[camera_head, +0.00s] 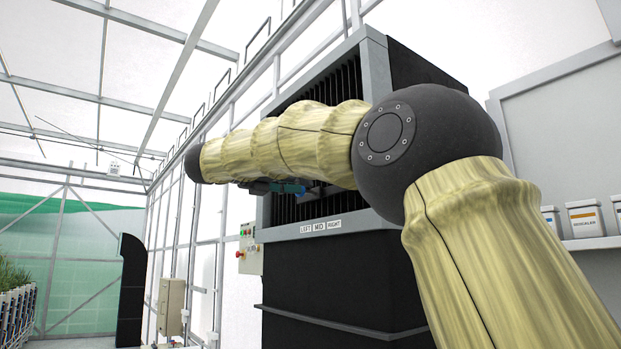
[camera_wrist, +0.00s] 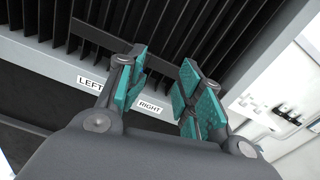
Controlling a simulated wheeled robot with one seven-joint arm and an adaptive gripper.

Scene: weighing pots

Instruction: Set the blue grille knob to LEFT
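The dark slatted grille (camera_head: 342,84) fills the upper cabinet front in the head view, largely behind my arm. Its slats (camera_wrist: 165,40) also show in the wrist view. Below them are the LEFT label (camera_wrist: 90,83) and the RIGHT label (camera_wrist: 150,106); the MID label (camera_head: 319,227) shows in the head view. My gripper (camera_wrist: 163,68) is open, its teal-padded fingers apart in front of the grille, with nothing seen between them. A small blue-teal part (camera_head: 292,188) shows under my arm; I cannot tell whether it is the knob or a finger pad. The knob is not clearly visible in the wrist view.
A dark horizontal bar (camera_wrist: 98,37) crosses the slats at the left. The grey cabinet frame (camera_wrist: 235,75) runs along the right. A control box with buttons (camera_head: 249,249) is left of the cabinet. A shelf with white tubs (camera_head: 585,218) stands at the right.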

